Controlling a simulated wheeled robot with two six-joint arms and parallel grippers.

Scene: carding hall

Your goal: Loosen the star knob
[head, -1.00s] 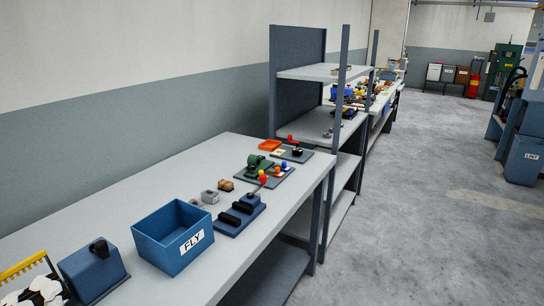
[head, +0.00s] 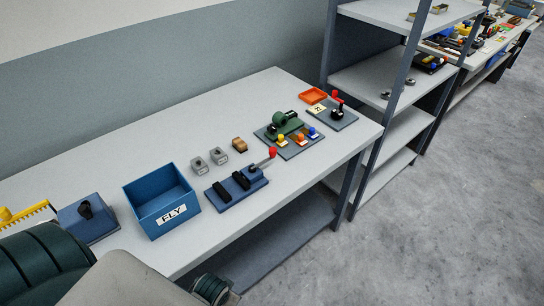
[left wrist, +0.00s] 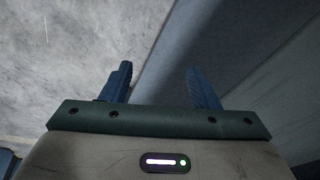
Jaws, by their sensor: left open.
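I cannot tell for sure which part is the star knob. A black knob (head: 86,210) stands on a sloped blue box at the left of the bench. Another dark knob (head: 338,113) sits on a grey plate with a red-tipped lever at the far end. Their outlines are too small to tell their shape. My left gripper (left wrist: 160,82) shows in the left wrist view with its two blue fingers apart and nothing between them. It faces floor and a grey-blue surface, away from both knobs. My right gripper is not in view.
On the bench (head: 120,150) stand a blue FLY bin (head: 168,219), a blue plate with a red-knobbed lever (head: 235,189), small grey blocks, a green machine (head: 287,124) with coloured buttons, and an orange tray (head: 313,95). Shelving (head: 385,75) stands beyond. The bench's back strip is clear.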

